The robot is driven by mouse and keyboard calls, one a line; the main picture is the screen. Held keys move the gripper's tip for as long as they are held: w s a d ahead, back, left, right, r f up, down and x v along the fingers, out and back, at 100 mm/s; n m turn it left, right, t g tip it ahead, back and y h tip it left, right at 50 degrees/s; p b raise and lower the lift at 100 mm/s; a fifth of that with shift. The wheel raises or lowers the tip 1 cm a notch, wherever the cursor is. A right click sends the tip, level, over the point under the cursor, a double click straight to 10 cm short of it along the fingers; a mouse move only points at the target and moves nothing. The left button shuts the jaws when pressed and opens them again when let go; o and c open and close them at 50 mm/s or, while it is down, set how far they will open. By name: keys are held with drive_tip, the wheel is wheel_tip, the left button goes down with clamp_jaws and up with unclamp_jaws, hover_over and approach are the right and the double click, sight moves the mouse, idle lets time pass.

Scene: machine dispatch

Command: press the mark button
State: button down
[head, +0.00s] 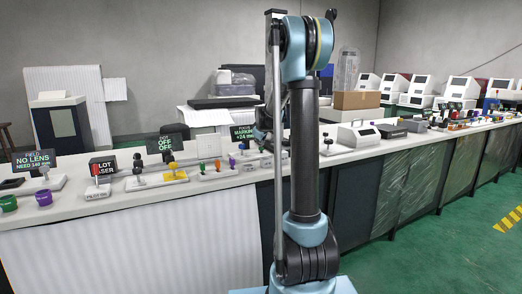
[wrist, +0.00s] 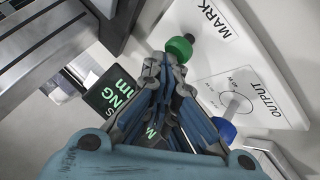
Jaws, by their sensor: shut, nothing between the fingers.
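In the wrist view, a white panel carries the printed word MARK (wrist: 212,17). Beside that word is a green round button or knob (wrist: 179,48) with a short dark part at its side. My gripper (wrist: 165,68) is shut and empty. Its fingertips are right by the green part in the picture; I cannot tell whether they touch it. In the head view my arm stands in the middle and hides much of the bench behind it, and I cannot make out the fingertips there.
The OUTPUT label (wrist: 257,100) and a blue knob (wrist: 223,130) are on the same panel. A black sign with green letters (wrist: 108,90) is left of my gripper. The long bench (head: 120,219) holds several controls, signs and a cardboard box (head: 357,100).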

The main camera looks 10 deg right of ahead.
drive_tip(key=shift+r, duration=0.95)
drive_tip(key=shift+r, duration=2.5)
drive_tip(key=s, duration=0.5)
drive_tip(key=s+f+m+g, duration=0.1)
drive_tip(key=s, duration=0.4)
drive_tip(key=s+m, duration=0.1)
drive_tip(key=s, duration=0.5)
drive_tip(key=shift+d+f+g, duration=0.25)
drive_tip(key=shift+g, duration=0.15)
drive_tip(key=s+f+m+g, duration=0.1)
drive_tip(key=s+f, duration=0.5)
drive_tip(key=s, duration=0.7)
drive_tip(key=s+f+m+g, duration=0.2)
drive_tip(key=s+f, duration=0.4)
drive_tip(key=s, duration=0.8)
drive_tip(key=s+f+m+g, duration=0.2)
drive_tip(key=s+f, duration=0.5)
drive_tip(key=s, duration=0.6)
drive_tip(key=shift+s+d+m, duration=0.2)
drive_tip(key=shift+d+m, duration=0.05)
drive_tip(key=shift+m, duration=0.65)
drive_tip(key=shift+w, duration=0.1)
